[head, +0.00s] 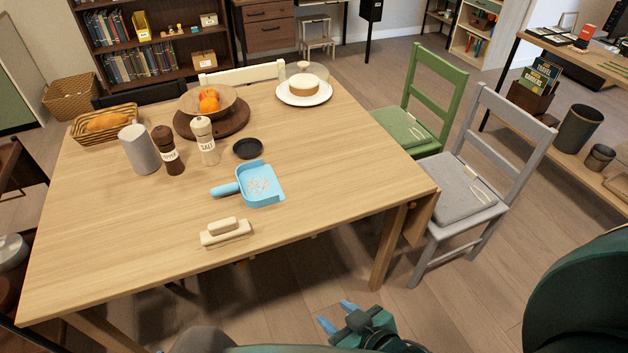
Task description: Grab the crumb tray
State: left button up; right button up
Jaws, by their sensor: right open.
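The crumb tray (262,187) is a light blue pan with a short handle pointing left. It lies flat on the wooden dining table (330,160), with small crumbs on it. My right gripper (335,314) shows at the bottom of the head view with its blue fingertips apart. It is open and empty, in front of the table's near edge and well apart from the tray. My left gripper is not in view.
A cream brush (226,232) lies in front of the tray, and a small black dish (248,149) is behind it. Salt (207,140) and pepper (168,150) mills and a grey cylinder (138,150) stand left. Grey (464,186) and green (410,132) chairs stand right. The table's front right is clear.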

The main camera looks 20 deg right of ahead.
aim_at(258, 186)
jog(key=z, duration=0.15)
jog(key=i+l, duration=0.15)
jog(key=l, duration=0.25)
jog(key=i+l+z, duration=0.1)
jog(key=l, duration=0.3)
jog(key=i+l+z, duration=0.1)
jog(key=l, duration=0.25)
jog(key=i, duration=0.1)
